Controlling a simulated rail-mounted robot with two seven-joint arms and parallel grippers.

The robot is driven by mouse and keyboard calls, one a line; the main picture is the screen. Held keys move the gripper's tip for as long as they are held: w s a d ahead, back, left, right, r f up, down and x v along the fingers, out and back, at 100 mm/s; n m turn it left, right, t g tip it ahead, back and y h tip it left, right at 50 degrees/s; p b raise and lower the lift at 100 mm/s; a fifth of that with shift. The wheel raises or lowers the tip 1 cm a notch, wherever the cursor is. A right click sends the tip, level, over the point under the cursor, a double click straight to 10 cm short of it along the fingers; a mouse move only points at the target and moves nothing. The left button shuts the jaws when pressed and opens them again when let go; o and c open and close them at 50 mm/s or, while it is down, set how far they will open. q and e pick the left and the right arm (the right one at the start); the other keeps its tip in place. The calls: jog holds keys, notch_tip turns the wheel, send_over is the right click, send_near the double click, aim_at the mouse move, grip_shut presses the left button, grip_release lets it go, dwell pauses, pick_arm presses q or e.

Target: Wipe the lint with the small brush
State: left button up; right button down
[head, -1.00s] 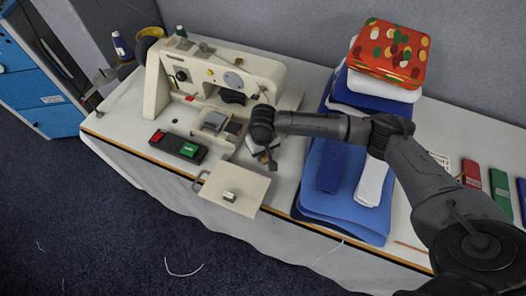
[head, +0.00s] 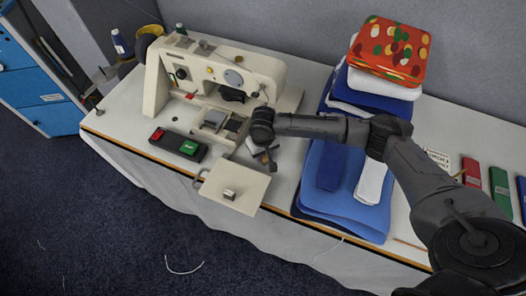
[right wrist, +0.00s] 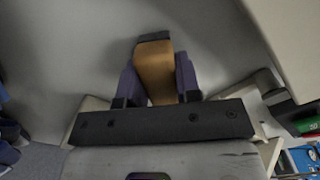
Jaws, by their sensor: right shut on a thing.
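My right gripper (head: 266,157) is beside the front right of the cream sewing machine (head: 216,70), low over the table and partly hidden by its wrist. In the right wrist view my right gripper (right wrist: 158,85) is shut on the small brush (right wrist: 153,62), with one purple finger on each side of its tan wooden body. A dark end of the brush points away from the wrist. The machine's front has an uncovered bay (head: 217,122) with metal and dark parts. I cannot make out the lint. My left gripper is not in view.
A cream plate (head: 233,187) with a knob sits at the table's front edge. A black pedal-like box with red and green buttons (head: 178,145) lies left of it. Folded blue and white cloths (head: 345,205) and a dotted red cushion (head: 390,50) are to the right.

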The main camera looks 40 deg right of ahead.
jog(key=shift+w+d+r+p, duration=0.1)
jog(key=shift+w+d+p, duration=0.15)
jog(key=shift+d+p, duration=0.25)
jog(key=shift+w+d+p, duration=0.2)
jog(key=shift+w+d, duration=0.05)
jog(key=shift+d, duration=0.3)
jog(key=shift+w+d+p, duration=0.15)
jog(key=shift+w+d, duration=0.05)
jog(key=shift+d, duration=0.3)
jog(key=shift+w+d+p, duration=0.15)
jog(key=shift+w+d, duration=0.15)
jog(key=shift+d, duration=0.3)
jog(key=shift+w+d+p, duration=0.1)
jog(key=shift+w+d, duration=0.2)
jog(key=shift+d, duration=0.3)
jog(key=shift+w+d+p, duration=0.15)
jog(key=shift+w+d, duration=0.15)
jog(key=shift+d, duration=0.3)
